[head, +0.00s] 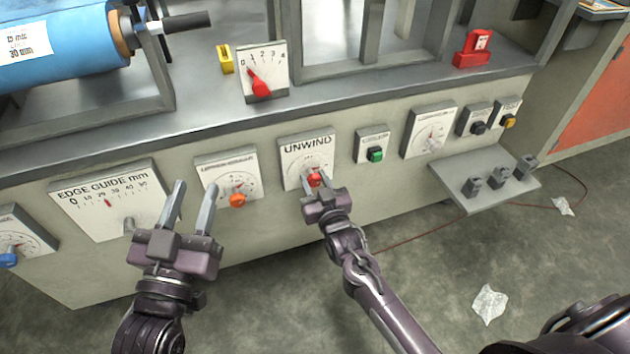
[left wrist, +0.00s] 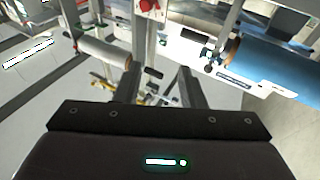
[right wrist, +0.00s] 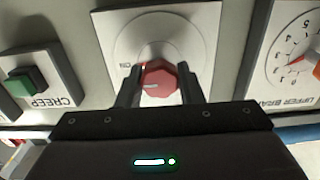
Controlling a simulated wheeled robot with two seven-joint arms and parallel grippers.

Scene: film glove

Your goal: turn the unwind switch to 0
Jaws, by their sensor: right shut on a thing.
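The unwind switch is a red knob (head: 314,180) on a white plate labelled UNWIND (head: 307,152) on the machine's front panel. In the right wrist view the red knob (right wrist: 160,82) sits between the fingers of my right gripper (right wrist: 160,88), with a pale pointer mark on its left side. My right gripper (head: 318,190) is shut on this knob. The plate's markings are partly hidden behind the knob and fingers. My left gripper (head: 190,208) is open and empty, raised in front of the panel near the edge guide plate (head: 100,190).
An orange knob (head: 238,200) sits left of the unwind plate, and a green CREEP button (head: 376,154) sits right of it. A grey shelf (head: 450,180) juts out at the right. A red-lever dial (head: 262,80) stands on the ledge above. Crumpled film (head: 489,304) lies on the floor.

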